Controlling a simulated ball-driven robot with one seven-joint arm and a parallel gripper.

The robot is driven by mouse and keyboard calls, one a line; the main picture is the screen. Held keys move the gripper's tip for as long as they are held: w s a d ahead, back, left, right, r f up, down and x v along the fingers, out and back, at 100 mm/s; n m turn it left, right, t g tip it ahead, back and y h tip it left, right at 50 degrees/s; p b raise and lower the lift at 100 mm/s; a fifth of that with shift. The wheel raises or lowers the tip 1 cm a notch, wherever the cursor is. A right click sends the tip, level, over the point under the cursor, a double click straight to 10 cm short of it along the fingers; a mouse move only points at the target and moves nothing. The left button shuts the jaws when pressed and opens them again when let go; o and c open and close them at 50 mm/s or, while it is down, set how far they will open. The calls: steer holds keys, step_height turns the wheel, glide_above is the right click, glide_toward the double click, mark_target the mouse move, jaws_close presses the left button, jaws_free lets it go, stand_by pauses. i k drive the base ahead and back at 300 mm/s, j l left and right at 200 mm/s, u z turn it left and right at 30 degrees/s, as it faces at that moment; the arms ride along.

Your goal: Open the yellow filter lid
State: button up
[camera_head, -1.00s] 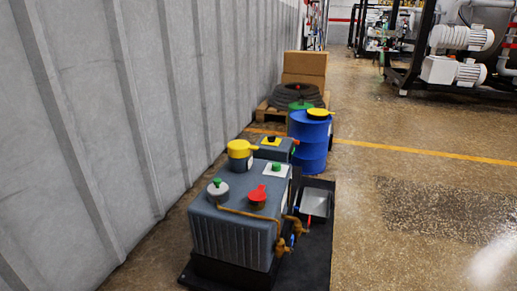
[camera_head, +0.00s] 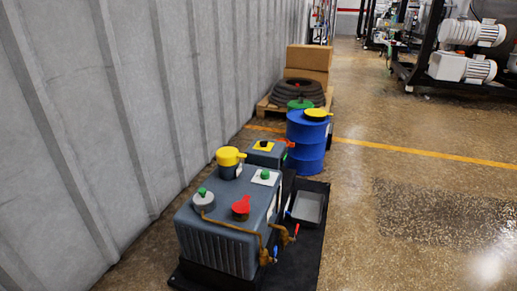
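A yellow lid (camera_head: 229,156) with a short handle pointing right sits on a dark cylindrical filter (camera_head: 227,172) at the back left of a grey ribbed tank unit (camera_head: 225,240). The lid looks shut on the filter. Another yellow lid (camera_head: 317,113) with a handle lies on top of a blue drum (camera_head: 306,148) farther back. My gripper does not show in this view.
The tank top also carries a red valve cap (camera_head: 241,207), a grey cap with a green knob (camera_head: 204,200) and brass piping. A black mat (camera_head: 308,256) with a grey tray (camera_head: 308,207) lies to its right. A grey wall (camera_head: 110,120) runs along the left. Floor to the right is open.

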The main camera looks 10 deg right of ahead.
mark_target(226, 156)
steer(key=i+l+z, duration=0.4)
steer(key=i+l, duration=0.55)
